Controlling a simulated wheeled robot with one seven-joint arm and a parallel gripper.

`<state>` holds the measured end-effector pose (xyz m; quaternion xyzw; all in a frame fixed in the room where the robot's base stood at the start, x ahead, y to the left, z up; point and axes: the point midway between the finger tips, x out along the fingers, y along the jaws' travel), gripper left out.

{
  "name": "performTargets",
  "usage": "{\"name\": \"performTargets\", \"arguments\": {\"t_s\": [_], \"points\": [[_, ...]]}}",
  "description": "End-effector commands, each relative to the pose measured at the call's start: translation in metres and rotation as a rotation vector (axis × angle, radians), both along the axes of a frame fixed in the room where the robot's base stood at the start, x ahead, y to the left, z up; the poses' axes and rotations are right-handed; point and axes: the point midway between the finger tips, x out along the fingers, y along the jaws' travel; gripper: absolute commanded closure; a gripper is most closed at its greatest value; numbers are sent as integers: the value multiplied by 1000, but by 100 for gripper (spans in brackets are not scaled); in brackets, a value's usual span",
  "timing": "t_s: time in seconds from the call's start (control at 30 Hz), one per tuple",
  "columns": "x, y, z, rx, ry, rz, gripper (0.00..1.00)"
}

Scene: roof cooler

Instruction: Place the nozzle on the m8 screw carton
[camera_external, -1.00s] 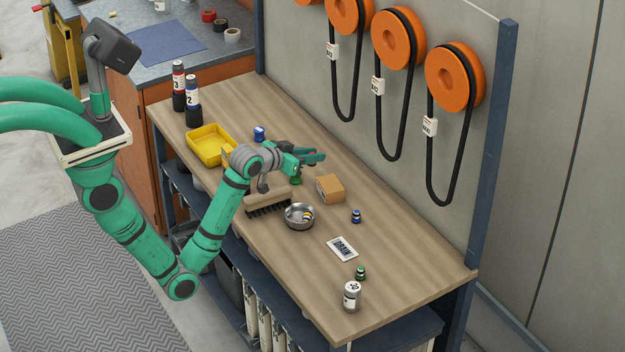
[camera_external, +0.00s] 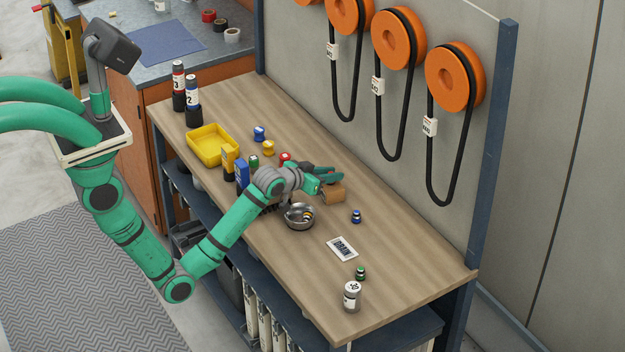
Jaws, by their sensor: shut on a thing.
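My gripper (camera_external: 330,174) is over the small brown cardboard carton (camera_external: 336,194) near the middle of the bench. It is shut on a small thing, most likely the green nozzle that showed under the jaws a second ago. The gripper and wrist now hide nearly all of that thing. The gripper also covers much of the carton's top, so I cannot tell whether the held thing touches the carton. No label on the carton is readable.
A steel bowl (camera_external: 299,222) with small parts sits just in front of the carton. Red (camera_external: 285,159), yellow (camera_external: 268,147) and blue (camera_external: 259,133) fittings stand to the left.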

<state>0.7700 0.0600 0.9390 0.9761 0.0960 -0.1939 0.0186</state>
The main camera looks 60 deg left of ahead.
Motion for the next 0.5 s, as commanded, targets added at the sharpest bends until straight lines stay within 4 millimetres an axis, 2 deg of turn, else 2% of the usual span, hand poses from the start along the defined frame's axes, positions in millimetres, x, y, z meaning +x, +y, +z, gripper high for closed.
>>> {"name": "performTargets", "arguments": {"t_s": [0.27,0.3,0.37,0.5], "points": [[0,0,-2,0,0,0,100],[0,0,-2,0,0,0,75],[0,0,-2,-1,0,0,61],[0,0,-2,-1,0,0,61]]}}
